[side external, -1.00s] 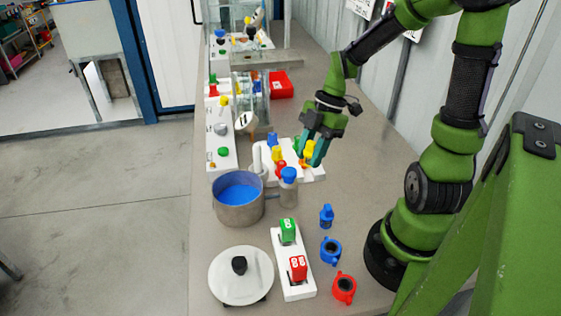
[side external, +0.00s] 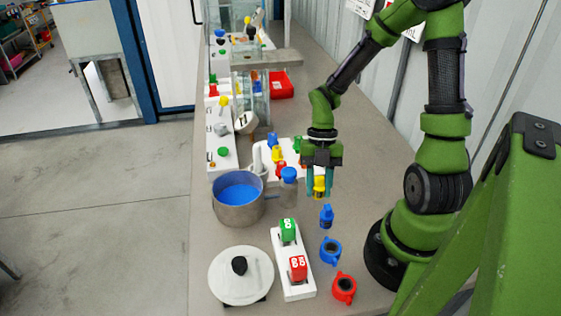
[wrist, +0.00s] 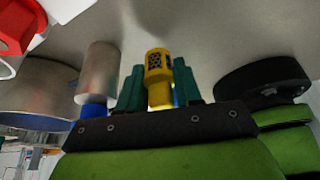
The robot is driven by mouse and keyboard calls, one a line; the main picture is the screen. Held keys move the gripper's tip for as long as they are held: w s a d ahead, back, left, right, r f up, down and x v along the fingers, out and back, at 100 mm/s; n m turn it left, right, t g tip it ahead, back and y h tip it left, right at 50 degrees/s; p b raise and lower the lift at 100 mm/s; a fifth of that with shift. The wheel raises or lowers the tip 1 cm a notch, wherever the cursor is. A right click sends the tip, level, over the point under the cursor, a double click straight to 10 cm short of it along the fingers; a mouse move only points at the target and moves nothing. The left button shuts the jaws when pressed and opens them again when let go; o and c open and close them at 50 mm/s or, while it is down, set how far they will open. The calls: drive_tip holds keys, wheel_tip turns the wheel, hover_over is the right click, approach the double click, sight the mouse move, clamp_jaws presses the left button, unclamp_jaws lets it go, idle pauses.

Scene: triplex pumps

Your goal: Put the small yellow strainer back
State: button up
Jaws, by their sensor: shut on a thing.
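The small yellow strainer (side external: 319,186) is between the teal fingers of my gripper (side external: 319,193), which is shut on it. In the side external view it hangs upright near the small blue strainer-like piece (side external: 326,217), slightly above and behind it in the picture; I cannot tell its exact height. In the wrist view the yellow strainer (wrist: 158,70) shows a dark mesh window and sits between both fingers (wrist: 159,88). The white rack (side external: 262,174) stands left of my gripper and holds blue, yellow, red and green pieces; my gripper partly hides its right end.
A pot of blue liquid (side external: 238,210) and a grey cylinder with a blue cap (side external: 289,175) stand to the left. A blue ring (side external: 331,251), a red ring (side external: 344,288), a white block (side external: 300,290) and a lid (side external: 240,278) lie in front. The bench behind right is clear.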

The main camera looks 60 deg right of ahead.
drive_tip(key=shift+f, duration=1.1)
drive_tip(key=o, duration=1)
drive_tip(key=shift+f, duration=0.1)
drive_tip(key=v, duration=1.2)
drive_tip(key=a+r+m+t, duration=0.3)
drive_tip(key=a+r+m, duration=0.1)
drive_tip(key=m, duration=0.5)
drive_tip(key=s+a+r+m+t+h, duration=0.1)
drive_tip(key=a+r+m+t, duration=0.2)
drive_tip(key=m, duration=0.6)
drive_tip(key=s+a+r+m+t+h, duration=0.1)
drive_tip(key=a+r+m+t, duration=0.2)
drive_tip(key=m, duration=0.7)
drive_tip(key=shift+a+r, duration=0.4)
drive_tip(key=shift+r, duration=0.3)
drive_tip(key=shift+a+r, duration=0.45)
drive_tip(key=shift+r, duration=0.2)
